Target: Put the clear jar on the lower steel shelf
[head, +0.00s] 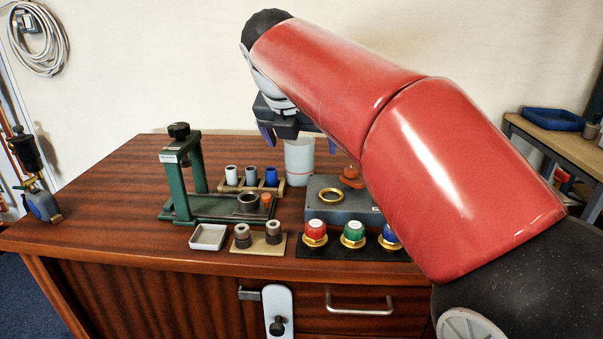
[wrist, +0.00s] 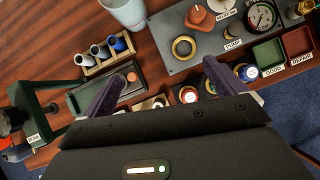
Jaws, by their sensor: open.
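The clear jar (head: 299,163) is a pale, translucent cylinder standing on the wooden bench top behind the grey block. In the wrist view the jar (wrist: 126,12) is at the top edge, partly cut off, beyond the fingertips and not between them. My gripper (head: 298,140) is above the bench near the jar, and hides the jar's top in the head view. In the wrist view my gripper (wrist: 164,70) has its two purple fingers wide apart with nothing held. I see no lower steel shelf that I can make out in either view.
A green press (head: 185,180), a rack of tubes (head: 252,180), a grey block with a brass ring (head: 331,195) and several coloured caps (head: 353,234) crowd the bench. A side table (head: 560,140) with a blue tray (head: 552,118) stands at right. Bare wood lies at left.

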